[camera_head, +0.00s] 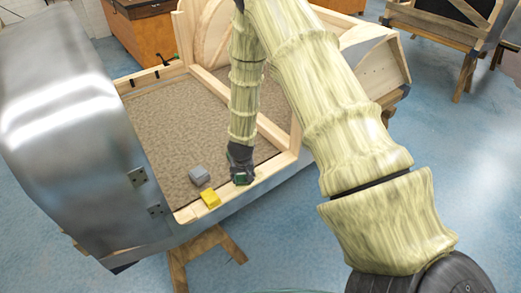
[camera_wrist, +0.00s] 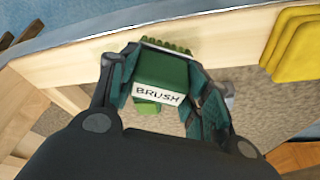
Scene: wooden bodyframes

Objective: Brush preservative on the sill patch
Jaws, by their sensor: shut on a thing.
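My gripper (camera_head: 241,172) is at the front wooden sill (camera_head: 267,170) of the body frame, right of the yellow block. In the wrist view my gripper (camera_wrist: 163,76) is shut on a green block-shaped brush (camera_wrist: 160,75) with a white label reading "BRUSH". The brush's green bristly edge (camera_wrist: 168,46) lies over the pale wood of the sill (camera_wrist: 85,62). I cannot tell whether the bristles touch the wood. No distinct patch can be made out on the sill; the gripper and brush may cover it. A smaller green piece (camera_wrist: 147,107) shows below the brush.
A yellow block (camera_head: 210,199) sits on the sill to the left, and a grey block (camera_head: 199,176) lies beside it at the carpet's edge. A curved metal panel (camera_head: 65,120) rises at the left. Wooden uprights stand behind.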

